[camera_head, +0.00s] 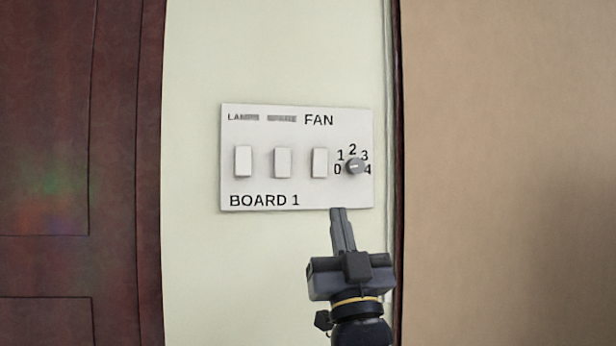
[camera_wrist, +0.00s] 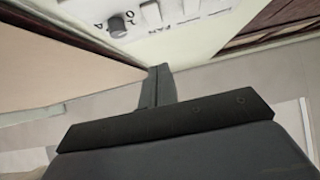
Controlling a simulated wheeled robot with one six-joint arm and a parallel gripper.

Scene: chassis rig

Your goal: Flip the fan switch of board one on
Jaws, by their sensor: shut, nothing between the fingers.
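Board 1 (camera_head: 262,185) is a white switch panel on a pale wall, with three white rocker switches in a row. The fan switch (camera_head: 320,163) is the rightmost rocker, under the word FAN. A grey fan knob (camera_head: 355,166) with marks 0 to 4 is to its right. My gripper (camera_head: 339,212) is shut and empty, its tip at the board's lower edge, below the fan switch and knob. I cannot tell its gap from the wall. In the wrist view the gripper (camera_wrist: 157,70) points toward the board, with the knob (camera_wrist: 117,27) and rockers at the top.
The other two rockers, left (camera_head: 243,161) and middle (camera_head: 282,162), stand beside the fan switch. A dark reddish-brown door (camera_head: 70,150) is at the left. A brown surface (camera_head: 510,170) with a dark edge is close at the right of the board.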

